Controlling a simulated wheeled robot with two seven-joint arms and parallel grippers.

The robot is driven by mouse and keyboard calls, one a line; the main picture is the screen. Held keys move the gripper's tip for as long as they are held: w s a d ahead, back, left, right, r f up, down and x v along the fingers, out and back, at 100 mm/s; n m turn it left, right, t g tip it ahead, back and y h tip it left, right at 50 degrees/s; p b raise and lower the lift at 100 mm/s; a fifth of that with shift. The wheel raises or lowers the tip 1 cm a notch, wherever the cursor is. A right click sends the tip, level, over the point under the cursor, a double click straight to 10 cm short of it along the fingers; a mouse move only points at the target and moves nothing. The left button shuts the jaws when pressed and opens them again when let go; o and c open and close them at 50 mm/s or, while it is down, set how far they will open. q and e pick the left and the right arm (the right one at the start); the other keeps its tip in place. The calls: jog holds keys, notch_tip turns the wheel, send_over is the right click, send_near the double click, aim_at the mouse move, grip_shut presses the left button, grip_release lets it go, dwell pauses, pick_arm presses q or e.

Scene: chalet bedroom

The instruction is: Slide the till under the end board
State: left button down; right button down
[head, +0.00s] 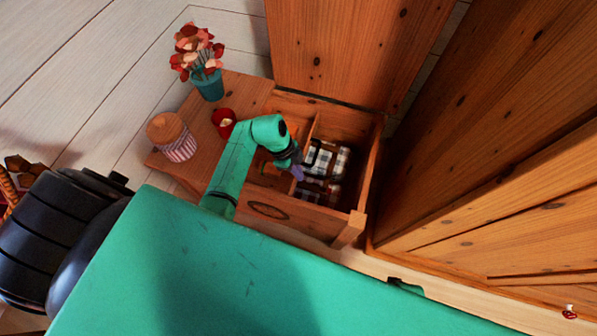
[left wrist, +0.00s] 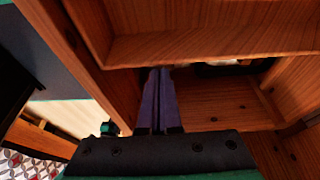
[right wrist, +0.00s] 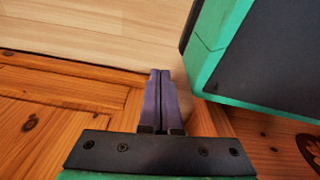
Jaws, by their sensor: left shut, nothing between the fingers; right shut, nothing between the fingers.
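The open wooden chest (head: 347,233) holds a till (head: 311,127), a wooden tray whose thin wall shows upright near the middle of the opening. The fixed end board (head: 249,91) covers the chest's left end. My left arm hides part of the till. My left gripper (head: 297,172) is shut and empty, reaching down into the chest beside the till's wall. In the left wrist view its purple fingers (left wrist: 160,72) are closed at a wooden edge; contact cannot be told. My right gripper (right wrist: 160,73) is shut and empty, away from the chest contents, and hidden in the head view.
A flower pot (head: 208,84), a red candle holder (head: 223,118) and a striped jar (head: 176,145) stand on the end board. Checked cloth (head: 337,162) lies in the chest's right part. The raised lid (head: 350,50) stands behind; a wooden cabinet (head: 480,130) is close at right.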

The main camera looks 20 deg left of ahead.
jog(key=shift+r, duration=0.1)
